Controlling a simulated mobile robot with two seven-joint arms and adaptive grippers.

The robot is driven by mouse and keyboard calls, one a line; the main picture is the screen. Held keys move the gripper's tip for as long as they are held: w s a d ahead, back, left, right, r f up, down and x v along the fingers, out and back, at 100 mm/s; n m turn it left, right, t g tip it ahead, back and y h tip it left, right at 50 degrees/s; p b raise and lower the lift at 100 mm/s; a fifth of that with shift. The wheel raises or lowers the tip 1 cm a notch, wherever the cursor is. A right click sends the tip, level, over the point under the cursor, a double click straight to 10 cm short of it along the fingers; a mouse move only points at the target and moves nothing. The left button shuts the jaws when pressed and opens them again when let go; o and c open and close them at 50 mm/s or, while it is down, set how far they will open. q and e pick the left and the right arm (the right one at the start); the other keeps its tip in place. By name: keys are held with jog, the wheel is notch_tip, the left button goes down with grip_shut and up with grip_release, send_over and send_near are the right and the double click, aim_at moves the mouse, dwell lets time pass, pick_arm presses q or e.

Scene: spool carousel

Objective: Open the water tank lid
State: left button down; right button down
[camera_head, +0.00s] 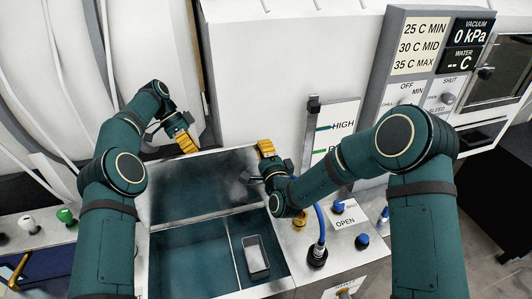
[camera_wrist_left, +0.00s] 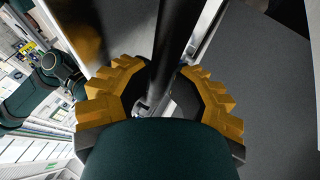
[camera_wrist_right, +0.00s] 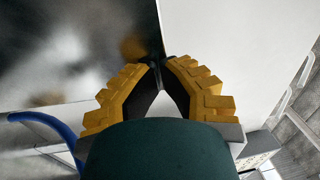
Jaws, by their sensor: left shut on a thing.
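The water tank (camera_head: 187,262) is at the lower middle of the head view, with its compartments visible. The lid appears to be the grey reflective metal panel (camera_head: 195,188) at the back of the tank; it also shows in the right wrist view (camera_wrist_right: 75,55). It looks raised, but its exact tilt is hard to tell. My left gripper (camera_head: 187,141) is at the panel's far edge, shut on a dark bar (camera_wrist_left: 178,45) between its fingers. My right gripper (camera_head: 266,150) is near the panel's far right corner. Its fingertips are close together beside a dark edge; I cannot tell whether they hold it.
A small metal tray (camera_head: 256,256) sits in the tank's right compartment. A blue hose (camera_head: 320,228) and several knobs stand right of the tank. A level gauge (camera_head: 334,130) and control panel (camera_head: 418,70) are behind. A white wall (camera_head: 275,70) rises behind the grippers.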

pick_arm(q)
jog(key=c, duration=1)
grip_release()
jog(key=shift+s+a+f, duration=0.2)
jog(key=shift+f, duration=0.5)
jog(key=shift+o, duration=0.8)
jog(key=shift+w+a, duration=0.1)
jog(key=shift+w, duration=0.1)
jog(key=shift+r, duration=0.1)
pick_arm(e)
jog(key=shift+w+a+f, duration=0.1)
jog(key=shift+w+f, duration=0.05)
jog(key=shift+w, duration=0.15)
pick_arm(q)
jog(key=shift+r, duration=0.25)
pick_arm(e)
jog(key=shift+s+a, duration=0.1)
